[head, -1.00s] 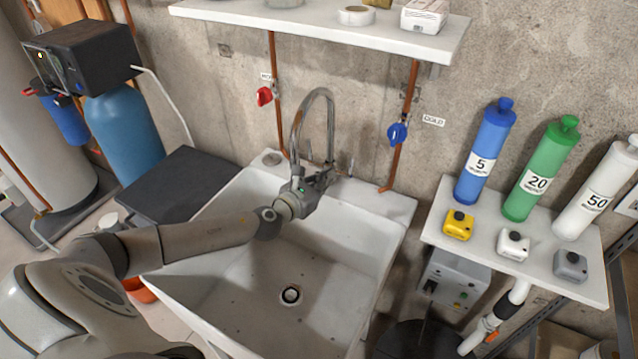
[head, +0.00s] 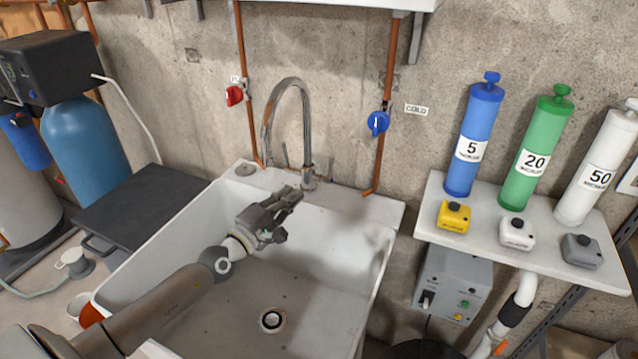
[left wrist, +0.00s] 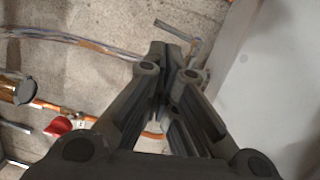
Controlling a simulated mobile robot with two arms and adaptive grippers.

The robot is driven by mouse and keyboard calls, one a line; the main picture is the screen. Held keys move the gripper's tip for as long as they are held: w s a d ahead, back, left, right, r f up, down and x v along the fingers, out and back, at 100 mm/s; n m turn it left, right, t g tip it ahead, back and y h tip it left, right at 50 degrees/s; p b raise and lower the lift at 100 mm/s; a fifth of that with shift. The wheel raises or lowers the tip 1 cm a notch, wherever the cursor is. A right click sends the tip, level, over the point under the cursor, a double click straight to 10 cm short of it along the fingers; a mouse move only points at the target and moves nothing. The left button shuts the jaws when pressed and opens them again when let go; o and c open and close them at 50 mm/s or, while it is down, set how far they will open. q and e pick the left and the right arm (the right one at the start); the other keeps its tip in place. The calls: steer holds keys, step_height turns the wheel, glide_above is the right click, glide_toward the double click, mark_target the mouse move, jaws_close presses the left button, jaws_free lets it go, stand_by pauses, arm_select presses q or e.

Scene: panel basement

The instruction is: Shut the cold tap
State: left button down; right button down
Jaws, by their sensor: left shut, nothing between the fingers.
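The cold tap (head: 378,122) has a blue handle on a vertical copper pipe against the concrete wall, just left of a COLD label (head: 416,109). My left gripper (head: 292,192) is shut and empty over the back part of the white sink, in front of the chrome faucet's base. It is below and left of the blue handle and well apart from it. In the left wrist view its closed fingers (left wrist: 163,52) point toward the wall side. I do not make out the blue handle in that view. My right gripper is in neither view.
The chrome faucet (head: 307,130) stands between the cold tap and the red tap (head: 234,96); the red handle also shows in the left wrist view (left wrist: 58,126). The sink rim (head: 385,209) lies below. At right, a white shelf (head: 478,243) holds cartridges. Wall around the blue handle is clear.

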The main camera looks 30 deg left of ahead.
arm_select(q)
steer(key=w+d+m+b, duration=0.1)
steer(key=w, duration=1.2)
steer(key=shift+w+r, duration=0.25)
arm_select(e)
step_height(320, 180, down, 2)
arm_select(q)
steer(key=shift+w+r, duration=0.55)
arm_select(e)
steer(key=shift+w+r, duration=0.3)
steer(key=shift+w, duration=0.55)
